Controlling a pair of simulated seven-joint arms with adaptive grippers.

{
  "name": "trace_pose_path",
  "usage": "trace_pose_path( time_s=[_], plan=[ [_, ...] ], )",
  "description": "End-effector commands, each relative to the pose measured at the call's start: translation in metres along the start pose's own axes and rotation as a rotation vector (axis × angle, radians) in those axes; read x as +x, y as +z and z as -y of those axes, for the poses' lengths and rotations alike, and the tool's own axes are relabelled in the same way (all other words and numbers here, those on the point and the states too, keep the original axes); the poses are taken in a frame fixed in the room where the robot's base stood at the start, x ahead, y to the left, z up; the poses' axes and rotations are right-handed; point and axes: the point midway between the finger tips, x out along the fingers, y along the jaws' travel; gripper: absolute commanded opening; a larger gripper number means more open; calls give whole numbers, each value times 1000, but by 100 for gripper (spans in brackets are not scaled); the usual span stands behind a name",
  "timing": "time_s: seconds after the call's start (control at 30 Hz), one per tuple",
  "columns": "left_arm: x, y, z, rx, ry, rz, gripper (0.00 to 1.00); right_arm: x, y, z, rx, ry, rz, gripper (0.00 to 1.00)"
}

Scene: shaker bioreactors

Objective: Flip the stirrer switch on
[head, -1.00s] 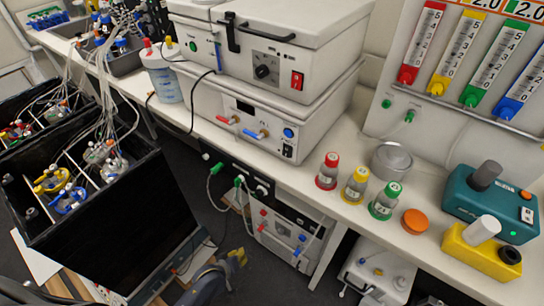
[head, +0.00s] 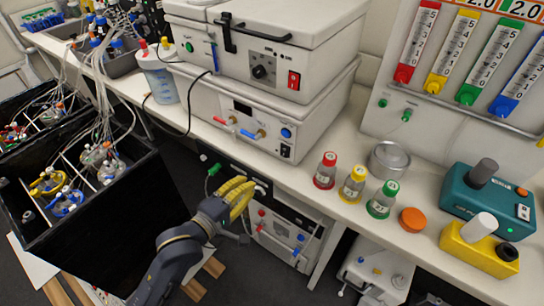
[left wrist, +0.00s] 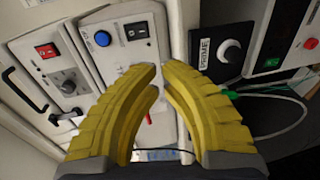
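In the head view a red rocker switch (head: 294,80) and a black knob (head: 261,71) sit on the upper white unit; the wrist view shows the same red switch (left wrist: 46,51). A small dark switch (head: 285,150) is below a blue button (head: 286,133) on the lower white unit; this switch (left wrist: 137,31) also shows at the top of the wrist view. I cannot tell which is the stirrer switch. My left gripper (head: 245,186) is at the bench's front edge, below the lower unit, touching no switch. Its yellow fingertips (left wrist: 162,66) nearly meet, with nothing between them. My right gripper is out of view.
A black PRIME knob panel (left wrist: 217,48) with tubing is under the bench edge. Red and blue valve handles (head: 250,134) stick out of the lower unit. Capped bottles (head: 352,187) stand to its right. Black open boxes (head: 110,230) are at left.

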Motion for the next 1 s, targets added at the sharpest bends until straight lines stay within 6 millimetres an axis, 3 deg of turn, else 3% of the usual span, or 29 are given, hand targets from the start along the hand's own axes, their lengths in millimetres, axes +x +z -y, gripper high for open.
trace_pose_path(
  time_s=[0.2,0.67,0.87,1.0],
  plan=[
    [-8,7,-21,-33,32,18,0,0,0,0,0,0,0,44],
    [-6,8,-22,-35,35,20,0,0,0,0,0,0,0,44],
    [13,8,-24,-34,36,20,0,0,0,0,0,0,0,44],
    [37,8,-24,-34,36,20,0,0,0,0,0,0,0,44]
  ],
)
